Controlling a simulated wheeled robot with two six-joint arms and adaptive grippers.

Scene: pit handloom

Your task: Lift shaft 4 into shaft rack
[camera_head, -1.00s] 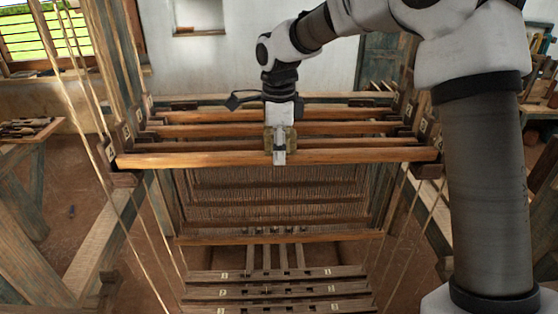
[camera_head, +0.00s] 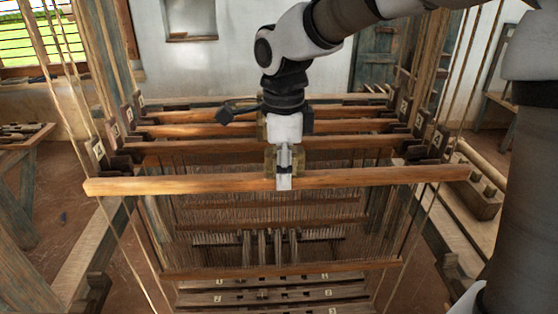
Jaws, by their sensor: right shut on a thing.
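A long wooden shaft bar (camera_head: 370,177) spans the loom from left to right, nearest to me, with heddle threads hanging below it. My right gripper (camera_head: 284,175) is shut on the middle of this bar from above. The bar's left end lies in front of the left rack posts and its right end reaches past the right rack posts. The shaft rack shows as numbered dark notched blocks at the left (camera_head: 97,152) and right (camera_head: 439,142). I cannot tell whether the bar touches them. My left gripper is not in view.
Several other shaft bars (camera_head: 190,130) lie behind in the rack. Numbered treadles (camera_head: 260,297) lie low in front. Cords hang at both sides. A side bench (camera_head: 20,140) stands at the left, and a wooden block with pegs (camera_head: 485,190) at the right.

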